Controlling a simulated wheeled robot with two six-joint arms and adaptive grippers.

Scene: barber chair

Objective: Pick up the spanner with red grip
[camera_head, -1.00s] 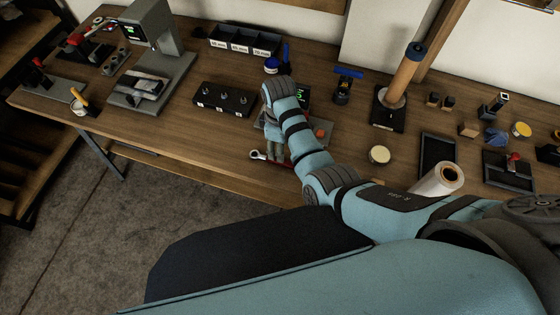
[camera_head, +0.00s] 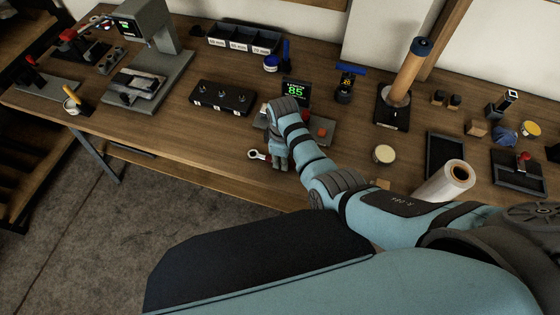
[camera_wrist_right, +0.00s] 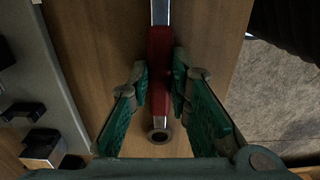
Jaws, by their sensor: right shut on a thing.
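The spanner with red grip (camera_wrist_right: 159,75) lies along the front edge of the wooden bench. In the wrist view its red handle runs between green finger pads, with a steel shaft above and a ring end below. In the head view its open ring end (camera_head: 256,154) sticks out left of the gripper; the red part is hidden there. My right gripper (camera_wrist_right: 161,82) is shut on the red grip, and it shows in the head view (camera_head: 279,162) at the bench front. I cannot tell if the spanner touches the bench. My left gripper is not in view.
A grey device with a lit green display (camera_head: 295,90) stands just behind the right gripper. A black block with knobs (camera_head: 223,98) is left of it. A cream round tin (camera_head: 384,154) and a paper roll (camera_head: 444,181) are to the right. The front-left bench strip is clear.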

